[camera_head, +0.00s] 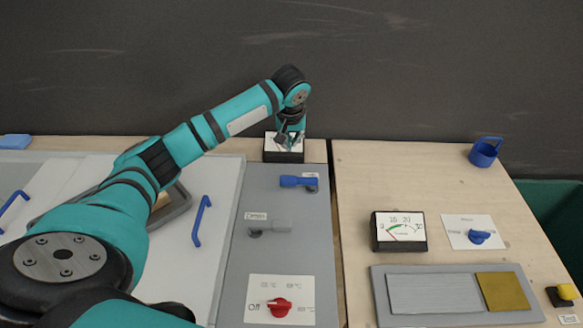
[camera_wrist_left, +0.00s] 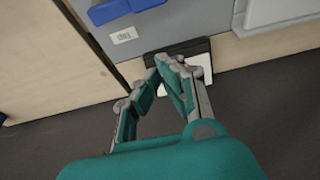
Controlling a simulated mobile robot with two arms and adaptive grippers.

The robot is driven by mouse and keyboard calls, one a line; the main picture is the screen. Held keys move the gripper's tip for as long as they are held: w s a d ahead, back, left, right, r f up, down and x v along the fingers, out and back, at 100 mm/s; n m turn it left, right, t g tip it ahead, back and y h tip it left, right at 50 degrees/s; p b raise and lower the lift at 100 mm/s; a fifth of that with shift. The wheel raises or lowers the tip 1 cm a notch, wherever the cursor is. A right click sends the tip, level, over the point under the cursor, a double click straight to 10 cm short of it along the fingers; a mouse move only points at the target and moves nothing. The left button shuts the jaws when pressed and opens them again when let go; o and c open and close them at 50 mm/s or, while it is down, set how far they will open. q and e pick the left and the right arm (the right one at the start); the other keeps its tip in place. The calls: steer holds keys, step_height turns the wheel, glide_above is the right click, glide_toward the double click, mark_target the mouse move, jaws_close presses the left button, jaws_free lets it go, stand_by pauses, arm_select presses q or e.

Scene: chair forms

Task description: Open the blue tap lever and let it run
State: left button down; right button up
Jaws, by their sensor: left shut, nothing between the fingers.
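The blue tap lever (camera_head: 297,181) sits on the grey panel, lying sideways across it, with a small label beside it. It also shows at the top edge of the left wrist view (camera_wrist_left: 125,9), partly cut off, near the label "Tap" (camera_wrist_left: 124,36). My left gripper (camera_head: 291,144) is beyond the lever, over a black-framed box with a white face (camera_head: 284,157) at the panel's back edge. In the left wrist view its fingers (camera_wrist_left: 170,66) are closed together, empty and apart from the lever. My right gripper is in neither view. No running water shows.
A grey drain lever (camera_head: 278,226) and a red knob (camera_head: 279,307) are nearer on the panel. Right stand a dial gauge (camera_head: 399,231), a blue knob (camera_head: 480,237) and a blue cup-like holder (camera_head: 484,153).

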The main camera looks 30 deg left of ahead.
mark_target(299, 181)
arm_select(q)
steer(key=p+x, duration=0.1)
steer(key=x, duration=0.8)
steer(key=shift+s+d+p, duration=0.1)
steer(key=shift+s+p, duration=0.05)
steer(key=shift+p, duration=0.15)
steer(key=shift+f+p, duration=0.2)
steer(key=shift+p, duration=0.1)
steer(key=s, duration=0.1)
steer(key=s+d+p, duration=0.1)
steer(key=shift+s+d+p, duration=0.25)
steer(key=shift+s+p, duration=0.05)
steer(key=shift+s+d, duration=0.2)
steer(key=shift+s, duration=0.2)
steer(key=shift+w+f, duration=0.1)
